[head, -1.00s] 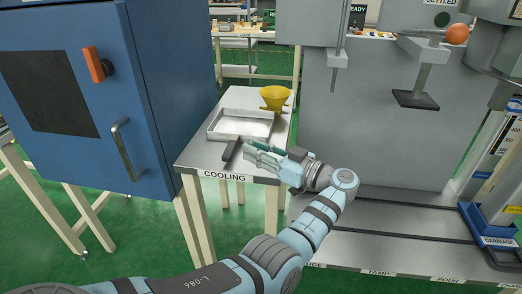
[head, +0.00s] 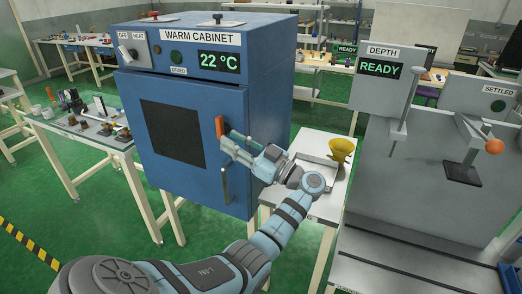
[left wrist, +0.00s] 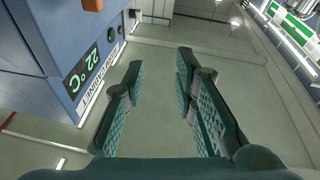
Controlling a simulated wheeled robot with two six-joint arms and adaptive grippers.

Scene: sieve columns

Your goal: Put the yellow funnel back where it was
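The yellow funnel (head: 341,150) stands at the back right of the grey cooling table (head: 322,209), its wide mouth up, beside a shallow metal tray (head: 318,165). My left gripper (head: 230,144) is in front of the blue warm cabinet, near its orange knob (head: 220,127) in the picture, left of the funnel and apart from it. In the left wrist view its two fingers (left wrist: 160,68) are spread with nothing between them. My left wrist hides part of the tray and table. The funnel is not in the left wrist view. My right gripper is not in view.
The warm cabinet (head: 245,105) reads 22 °C; its door handle (head: 226,185) is just below my left gripper. A grey machine (head: 425,185) marked READY stands right of the table. A bench (head: 70,125) with small items is at left. Open green floor lies between.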

